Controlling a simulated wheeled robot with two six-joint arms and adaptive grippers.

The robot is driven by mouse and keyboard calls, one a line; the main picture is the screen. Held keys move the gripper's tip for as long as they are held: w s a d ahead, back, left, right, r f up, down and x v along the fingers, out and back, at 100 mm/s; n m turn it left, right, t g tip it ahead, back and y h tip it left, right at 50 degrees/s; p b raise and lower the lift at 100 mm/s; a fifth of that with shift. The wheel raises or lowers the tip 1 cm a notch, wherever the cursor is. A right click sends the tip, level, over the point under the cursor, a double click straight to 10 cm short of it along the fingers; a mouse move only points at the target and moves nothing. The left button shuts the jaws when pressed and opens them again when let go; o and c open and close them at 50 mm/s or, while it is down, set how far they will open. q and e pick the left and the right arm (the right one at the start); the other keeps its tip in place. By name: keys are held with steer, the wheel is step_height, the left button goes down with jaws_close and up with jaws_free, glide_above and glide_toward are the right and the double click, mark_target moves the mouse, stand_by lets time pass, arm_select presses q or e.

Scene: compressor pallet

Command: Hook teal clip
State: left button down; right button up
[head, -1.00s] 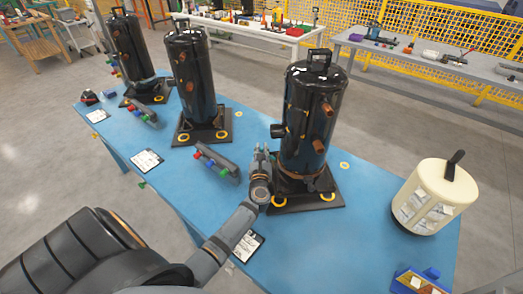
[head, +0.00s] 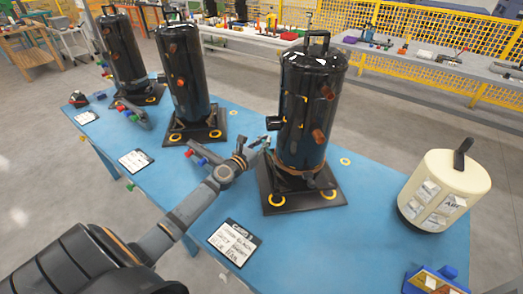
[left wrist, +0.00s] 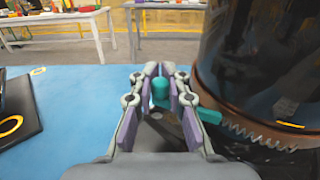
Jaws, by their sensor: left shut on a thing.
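My left gripper (head: 262,143) is beside the left side of the nearest black compressor (head: 308,110), low above the blue table. In the left wrist view its fingers (left wrist: 160,78) are shut on the teal clip (left wrist: 160,92). I cannot tell whether the clip touches that band. In the head view the clip is too small to make out clearly. My right gripper is not in view.
Two more black compressors (head: 187,85) (head: 126,52) stand on base plates farther left on the blue table (head: 375,225). A cream canister (head: 446,190) stands at the right. A clipboard (head: 235,242) lies near the front edge. A rack with coloured handles (head: 203,157) is partly behind my arm.

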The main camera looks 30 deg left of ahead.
arm_select(q)
steer(key=shift+w+d+m+h+b, duration=0.15)
steer(key=shift+m+h+b, duration=0.25)
steer(key=shift+h+b, duration=0.25)
steer(key=shift+w+d+m+h+b, duration=0.1)
steer(key=shift+m+h+b, duration=0.3)
steer(key=shift+h+b, duration=0.2)
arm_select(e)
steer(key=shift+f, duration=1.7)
arm_select(q)
steer(key=c, duration=1.3)
jaws_free()
steer(key=shift+d+r, duration=0.1)
